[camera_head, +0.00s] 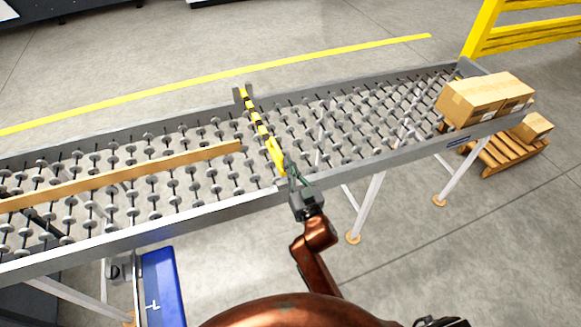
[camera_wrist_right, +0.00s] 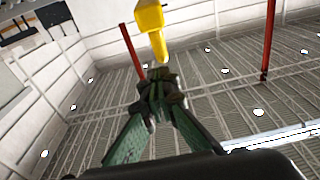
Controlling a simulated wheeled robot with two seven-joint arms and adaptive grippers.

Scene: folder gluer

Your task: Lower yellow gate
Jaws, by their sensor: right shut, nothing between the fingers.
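The yellow gate (camera_head: 262,130) is a bar with black stripes that spans the roller conveyor (camera_head: 200,207) from a grey bracket on the far rail to the near rail. Its plain yellow near end lies by my right gripper (camera_head: 289,164). In the right wrist view, a yellow end piece of the gate (camera_wrist_right: 149,18) hangs down close to my right gripper's fingertips (camera_wrist_right: 160,80), which are shut with nothing between them. Whether they touch the yellow piece cannot be told. My left gripper is not in view.
A long wooden strip (camera_head: 130,172) lies along the conveyor on the left. Cardboard boxes (camera_head: 482,98) sit at its right end. Another box (camera_head: 533,127) rests on a wooden pallet (camera_head: 500,155) beyond. A blue panel (camera_head: 162,288) stands below the near rail.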

